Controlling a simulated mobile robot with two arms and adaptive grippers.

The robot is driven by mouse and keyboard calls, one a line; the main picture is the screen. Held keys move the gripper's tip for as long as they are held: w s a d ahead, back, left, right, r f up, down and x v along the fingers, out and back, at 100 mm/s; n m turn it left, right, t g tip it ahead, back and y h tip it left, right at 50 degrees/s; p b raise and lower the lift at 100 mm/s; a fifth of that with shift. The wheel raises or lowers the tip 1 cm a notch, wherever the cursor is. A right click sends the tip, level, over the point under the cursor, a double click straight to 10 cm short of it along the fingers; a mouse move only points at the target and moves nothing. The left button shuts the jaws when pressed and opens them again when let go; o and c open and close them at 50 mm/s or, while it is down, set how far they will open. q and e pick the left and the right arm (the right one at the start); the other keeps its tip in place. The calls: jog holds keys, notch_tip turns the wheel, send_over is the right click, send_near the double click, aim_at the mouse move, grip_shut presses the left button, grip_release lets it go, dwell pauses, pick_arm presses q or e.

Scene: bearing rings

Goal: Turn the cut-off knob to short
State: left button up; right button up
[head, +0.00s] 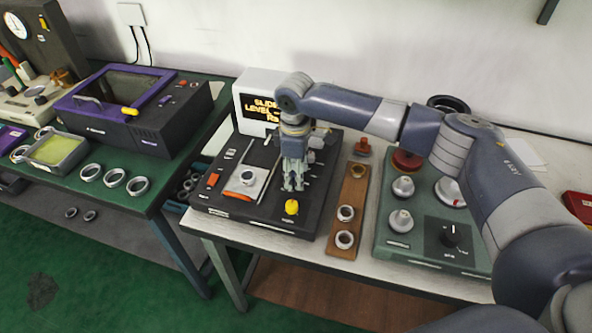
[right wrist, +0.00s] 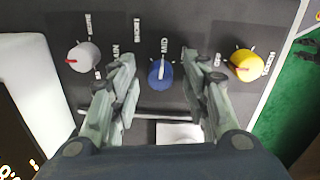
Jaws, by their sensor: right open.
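A black control panel (head: 265,221) on the white table carries a slider plate and knobs. In the right wrist view a grey knob (right wrist: 84,57), a blue knob (right wrist: 160,74) and a yellow knob (right wrist: 244,65) stand in a row. The blue knob's pointer faces the label MID. The yellow knob also shows at the panel's front (head: 291,207). I cannot read which knob is the cut-off. My right gripper (right wrist: 159,62) is open above the panel, fingers on either side of the blue knob; it also shows in the head view (head: 292,187).
A wooden strip with rings (head: 353,195) lies right of the panel. A green panel (head: 400,252) with a black knob (head: 450,234) is further right, below my right arm. A display box (head: 250,92) stands behind. A purple-black machine (head: 150,115) occupies the left bench.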

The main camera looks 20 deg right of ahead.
grip_shut()
jog(key=shift+r+n+p, duration=0.15)
jog(key=shift+n+p, duration=0.15)
jog(key=shift+p, duration=0.2)
jog(key=shift+r+n+p, duration=0.1)
jog(key=shift+n+p, duration=0.8)
jog(key=shift+p, duration=0.3)
jog(key=n+p, duration=0.2)
jog(key=n, duration=0.1)
pick_arm(q)
notch_tip(320, 180, up, 7)
jog(key=s+p, duration=0.1)
jog(key=shift+s+p, duration=0.25)
jog(key=shift+p, duration=0.05)
pick_arm(e)
jog(key=shift+f+n, duration=0.2)
jog(key=shift+n, duration=1.5)
grip_release()
